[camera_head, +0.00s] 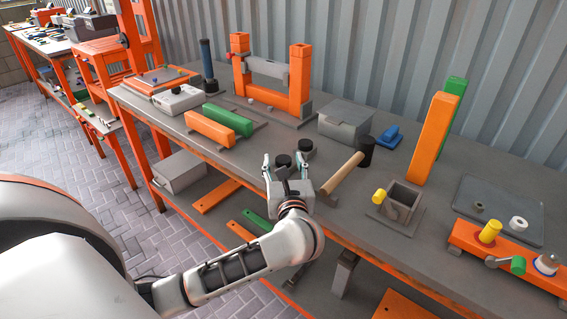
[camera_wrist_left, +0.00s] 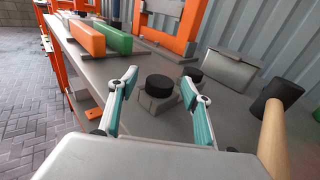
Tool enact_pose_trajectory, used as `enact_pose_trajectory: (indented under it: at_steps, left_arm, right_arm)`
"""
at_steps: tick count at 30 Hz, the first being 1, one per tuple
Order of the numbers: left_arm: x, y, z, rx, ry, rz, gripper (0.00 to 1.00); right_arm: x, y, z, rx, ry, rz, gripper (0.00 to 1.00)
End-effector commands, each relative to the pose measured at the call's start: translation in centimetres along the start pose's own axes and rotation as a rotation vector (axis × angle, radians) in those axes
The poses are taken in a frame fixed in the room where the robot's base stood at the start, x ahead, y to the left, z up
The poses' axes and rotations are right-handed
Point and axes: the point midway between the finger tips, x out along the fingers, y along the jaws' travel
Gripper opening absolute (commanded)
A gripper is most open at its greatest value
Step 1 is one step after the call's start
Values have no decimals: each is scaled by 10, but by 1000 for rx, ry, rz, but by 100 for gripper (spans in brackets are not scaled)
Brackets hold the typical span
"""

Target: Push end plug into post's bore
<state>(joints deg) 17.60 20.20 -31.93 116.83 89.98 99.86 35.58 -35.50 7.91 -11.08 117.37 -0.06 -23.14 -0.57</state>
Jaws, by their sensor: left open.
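A round black end plug (camera_head: 283,160) sits on a small grey block on the bench. It also shows in the left wrist view (camera_wrist_left: 159,85). A second black round piece (camera_head: 306,145) stands just behind it. My left gripper (camera_head: 285,161) is open and empty, with its fingertips apart on either side of the nearer plug; I cannot tell whether they touch it. A short brown-grey square piece with an open top (camera_head: 397,210), which looks like the post with its bore, stands on a flat plate to the right. My right gripper is not in view.
A mallet with a black head (camera_head: 366,151) and wooden handle lies between the gripper and the open-topped piece. A yellow knob (camera_head: 379,196) is beside that piece. Tall orange (camera_head: 432,140) and green posts stand behind. Orange and green bars (camera_head: 211,129) lie to the left.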

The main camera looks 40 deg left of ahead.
Motion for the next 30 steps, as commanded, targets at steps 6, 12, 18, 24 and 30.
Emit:
enact_pose_trajectory:
  at_steps: [6, 12, 18, 24, 30]
  left_arm:
    - [0, 0, 0, 0, 0, 0, 36]
    - [0, 0, 0, 0, 0, 0, 10]
    - [0, 0, 0, -1, 0, 0, 10]
    - [-1, 0, 17, -5, -2, 0, 10]
    - [-4, -1, 64, -13, -5, -1, 10]
  right_arm:
    - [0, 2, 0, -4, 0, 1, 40]
    - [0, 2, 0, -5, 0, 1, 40]
    - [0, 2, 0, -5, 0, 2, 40]
    - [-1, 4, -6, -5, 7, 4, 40]
    - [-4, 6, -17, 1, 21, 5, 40]
